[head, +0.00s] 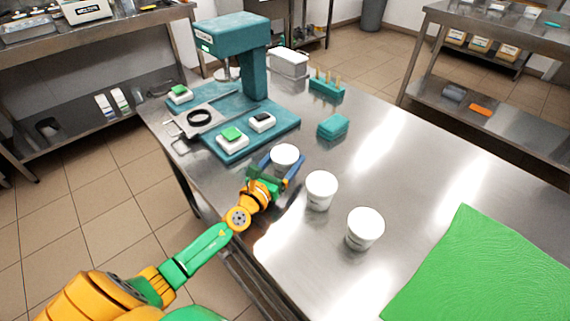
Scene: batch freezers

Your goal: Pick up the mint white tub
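Three white tubs with white lids stand upright in a slanting row on the steel table: a far one (285,155), a middle one (321,189) and a near one (365,228). Their labels are too small to read, so I cannot tell which is mint. My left gripper (283,163) is at the far tub, with one blue finger on each side of it. The fingers look spread, and I cannot tell whether they touch it. The tub's lower front is partly hidden by the gripper. My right gripper is not in view.
A teal machine (236,45) stands behind on the steel table (400,155), with white-and-green blocks on its base. A teal block (333,126) and a teal rack (326,86) stand beyond the tubs. A green mat (490,270) lies at right.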

